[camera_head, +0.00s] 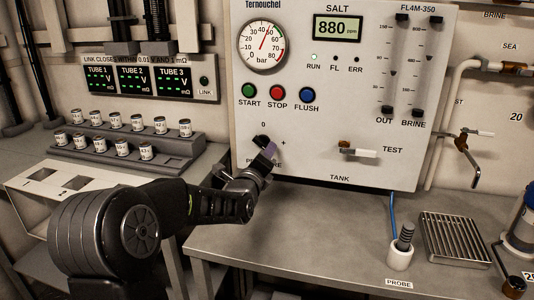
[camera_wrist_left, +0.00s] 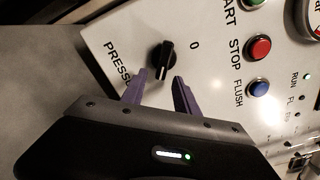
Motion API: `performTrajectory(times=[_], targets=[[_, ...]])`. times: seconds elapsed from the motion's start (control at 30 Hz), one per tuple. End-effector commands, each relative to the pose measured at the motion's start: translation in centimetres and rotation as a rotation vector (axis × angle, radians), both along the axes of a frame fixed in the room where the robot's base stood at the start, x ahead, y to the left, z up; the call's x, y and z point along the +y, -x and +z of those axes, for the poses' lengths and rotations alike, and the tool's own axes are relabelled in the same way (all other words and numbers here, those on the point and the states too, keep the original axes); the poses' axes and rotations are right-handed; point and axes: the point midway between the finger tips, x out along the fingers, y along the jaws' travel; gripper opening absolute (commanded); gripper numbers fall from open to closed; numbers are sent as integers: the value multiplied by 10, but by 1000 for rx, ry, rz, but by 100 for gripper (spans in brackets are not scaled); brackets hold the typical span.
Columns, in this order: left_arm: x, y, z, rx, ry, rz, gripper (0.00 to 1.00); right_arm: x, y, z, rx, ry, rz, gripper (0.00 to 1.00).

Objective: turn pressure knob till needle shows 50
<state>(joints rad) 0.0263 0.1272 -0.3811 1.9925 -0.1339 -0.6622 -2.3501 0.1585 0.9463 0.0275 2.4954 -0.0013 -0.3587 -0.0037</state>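The black pressure knob (camera_wrist_left: 162,55) is on the white panel in the left wrist view. My left gripper (camera_wrist_left: 159,77) is open, its two purple fingers spread just short of the knob. The knob lies ahead of the gap between the fingertips; contact cannot be made out. In the head view my left gripper (camera_head: 264,150) is at the panel's lower left and hides most of the knob and part of its label. The round pressure gauge (camera_head: 262,45) is at the panel's upper left. Its red needle points up and slightly right; its exact value is too small to read.
Green, red and blue buttons (camera_head: 278,93) sit above the knob. A TEST valve lever (camera_head: 358,151) sticks out to the right. The bench holds a probe in a white cup (camera_head: 400,254) and a slatted metal rack (camera_head: 455,238). A can rack (camera_head: 130,145) stands left.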

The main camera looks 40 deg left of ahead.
Motion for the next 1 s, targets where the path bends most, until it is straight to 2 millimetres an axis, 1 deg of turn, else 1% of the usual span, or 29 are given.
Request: performTrajectory(times=[0.03,0.2,0.3,0.4,1.0], targets=[[-3,8,1,-1,2,-1,36,0,0,0,0,0,0,0],[-12,35,1,-1,1,-1,36,0,0,1,0,0,0,0],[-16,48,1,0,1,0,36,0,0,2,0,0,0,0],[-19,56,0,0,0,0,36,0,0,2,0,0,0,0],[-20,58,-1,2,0,0,36,0,0,2,0,0,0,0]])
